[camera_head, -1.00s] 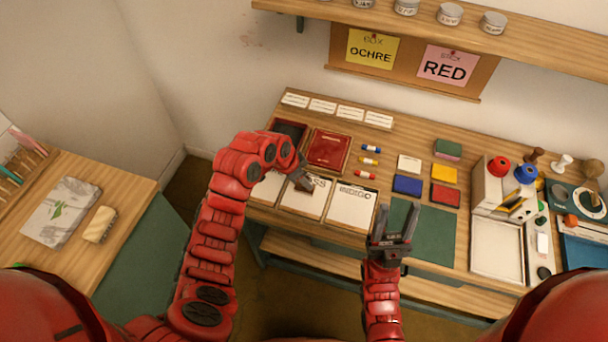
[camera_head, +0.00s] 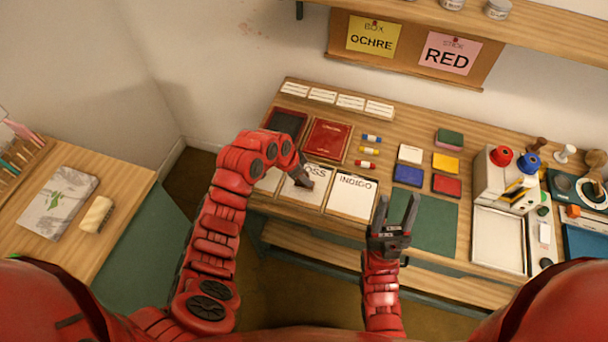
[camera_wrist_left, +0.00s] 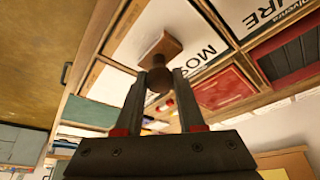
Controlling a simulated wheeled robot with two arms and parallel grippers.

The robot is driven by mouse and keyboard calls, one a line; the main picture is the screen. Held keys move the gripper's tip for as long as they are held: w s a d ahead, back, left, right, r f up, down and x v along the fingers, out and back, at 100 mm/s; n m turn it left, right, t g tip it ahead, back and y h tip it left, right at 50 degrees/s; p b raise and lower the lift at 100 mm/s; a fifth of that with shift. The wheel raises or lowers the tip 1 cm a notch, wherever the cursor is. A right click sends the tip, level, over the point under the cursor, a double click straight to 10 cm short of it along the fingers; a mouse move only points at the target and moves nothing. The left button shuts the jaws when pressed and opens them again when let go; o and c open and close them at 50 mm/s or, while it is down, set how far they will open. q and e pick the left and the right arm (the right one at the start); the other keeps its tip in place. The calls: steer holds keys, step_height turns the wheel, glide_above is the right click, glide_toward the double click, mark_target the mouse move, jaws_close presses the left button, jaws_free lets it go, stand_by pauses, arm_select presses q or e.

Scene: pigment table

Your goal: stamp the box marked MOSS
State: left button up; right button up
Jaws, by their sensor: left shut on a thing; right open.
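The box marked MOSS (camera_head: 318,187) has a white top and stands in the middle of three white-topped boxes at the table's front left, with the INDIGO box (camera_head: 352,197) to its right. My left gripper (camera_head: 303,178) is over it, covering part of its label. In the left wrist view the gripper (camera_wrist_left: 158,95) is shut on the round knob of a wooden stamp (camera_wrist_left: 160,50). The stamp's block is at the white MOSS top; I cannot tell whether they touch. My right gripper (camera_head: 398,215) is open and empty near the green mat.
The green mat (camera_head: 430,228) lies at the front middle. Blue (camera_head: 408,175), yellow and red pads lie behind it. A white tray (camera_head: 499,240) is at the right. Signs on the wall read OCHRE (camera_head: 372,36) and RED (camera_head: 449,54).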

arm_select(q)
steer(key=shift+f+b, duration=0.5)
steer(key=shift+f, duration=0.05)
stand_by(0.4)
steer(key=shift+s+f+b, duration=0.1)
steer(key=shift+b, duration=0.3)
stand_by(1.6)
steer(key=shift+r+p, duration=0.35)
steer(key=shift+r, duration=0.6)
steer(key=shift+r+p, duration=0.65)
steer(key=shift+r, duration=2)
